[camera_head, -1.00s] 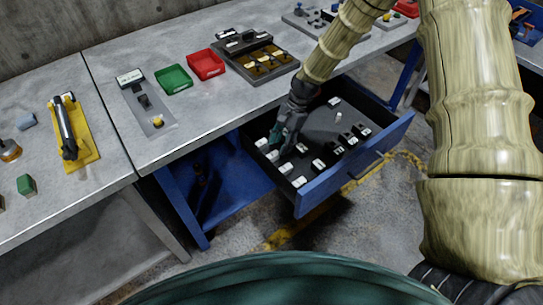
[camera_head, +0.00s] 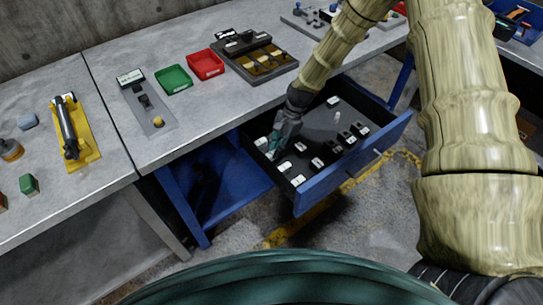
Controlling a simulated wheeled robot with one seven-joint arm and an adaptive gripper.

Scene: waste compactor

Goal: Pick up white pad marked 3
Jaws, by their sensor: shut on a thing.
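The open blue drawer (camera_head: 352,172) under the workbench holds several small white pads. My gripper (camera_head: 273,149) reaches down into the drawer's left side, its fingers shut on a white pad (camera_head: 270,155) that is mostly hidden by them. One white pad (camera_head: 261,142) lies just left of the fingers. Another white pad (camera_head: 285,167) lies just in front, and a further one (camera_head: 298,181) is near the drawer's front left corner. The numbers on the pads are too small to read, so I cannot tell which is marked 3.
More pads, some with dark parts (camera_head: 348,138), lie to the right in the drawer. On the bench above stand a green tray (camera_head: 174,79), a red tray (camera_head: 206,64) and a dark sorting tray (camera_head: 268,68). The drawer walls and bench edge sit close to my arm.

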